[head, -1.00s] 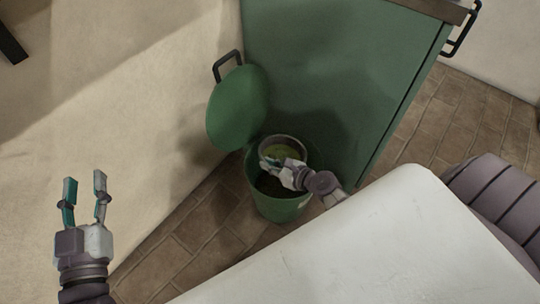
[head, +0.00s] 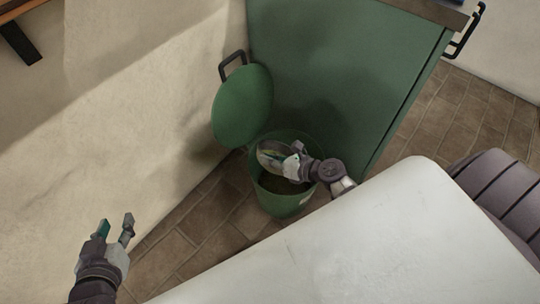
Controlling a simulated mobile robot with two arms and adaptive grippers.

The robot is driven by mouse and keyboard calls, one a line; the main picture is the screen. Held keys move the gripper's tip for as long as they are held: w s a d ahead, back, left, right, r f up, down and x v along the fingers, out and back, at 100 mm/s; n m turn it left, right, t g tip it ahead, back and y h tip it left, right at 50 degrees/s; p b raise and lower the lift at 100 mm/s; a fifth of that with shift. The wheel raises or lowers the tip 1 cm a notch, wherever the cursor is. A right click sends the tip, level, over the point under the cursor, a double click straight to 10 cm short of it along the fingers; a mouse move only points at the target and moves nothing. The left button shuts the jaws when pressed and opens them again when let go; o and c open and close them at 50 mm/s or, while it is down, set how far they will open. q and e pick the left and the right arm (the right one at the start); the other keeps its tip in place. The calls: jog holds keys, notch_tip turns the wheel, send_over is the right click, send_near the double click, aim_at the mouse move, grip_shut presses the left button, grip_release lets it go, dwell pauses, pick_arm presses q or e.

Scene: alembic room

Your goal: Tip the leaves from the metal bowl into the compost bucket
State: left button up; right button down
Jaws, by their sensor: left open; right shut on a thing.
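The green compost bucket (head: 283,203) stands on the tiled floor, with dark material visible inside. Its green lid (head: 242,105) is raised and leans by the wall behind it. My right gripper (head: 287,160) is shut on the metal bowl (head: 271,154) at the bucket's mouth. The bowl is tilted steeply and partly hidden by the gripper. A little green shows in it; I cannot tell how many leaves are left inside. My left gripper (head: 115,229) is open and empty at the lower left, well away from the bucket.
A green cabinet (head: 345,80) stands right behind the bucket. A pale wall (head: 150,110) is on the left. A white surface (head: 370,240) fills the lower right. The brown tiled floor (head: 190,240) is clear left of the bucket.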

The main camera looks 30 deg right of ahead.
jog(key=r+m+y, duration=0.1)
jog(key=r+m+y+b, duration=0.1)
jog(key=m, duration=0.1)
jog(key=shift+s+a, duration=0.15)
jog(key=shift+a, duration=0.25)
jog(key=w+d+m, duration=0.1)
jog(key=d, duration=0.1)
jog(key=w+d+m+y, duration=0.1)
jog(key=d, duration=0.1)
jog(key=w+d+m+y, duration=0.1)
jog(key=d+m, duration=0.1)
jog(key=shift+d+r, duration=0.25)
jog(key=shift+d, duration=0.1)
pick_arm(q)
notch_tip(320, 180, up, 18)
jog(key=w+d+t+h+b, duration=0.1)
jog(key=d+t+h+b, duration=0.2)
jog(key=t, duration=0.9)
jog(key=shift+m+h+b, duration=0.3)
jog(key=shift+h, duration=0.3)
pick_arm(e)
jog(key=w+d+m+t+y, duration=0.1)
jog(key=w+d+m+y, duration=0.1)
jog(key=d+m, duration=0.2)
jog(key=shift+w+d+f, duration=0.2)
jog(key=shift+d+f, duration=0.05)
jog(key=shift+d, duration=0.9)
pick_arm(q)
jog(key=shift+f, duration=0.1)
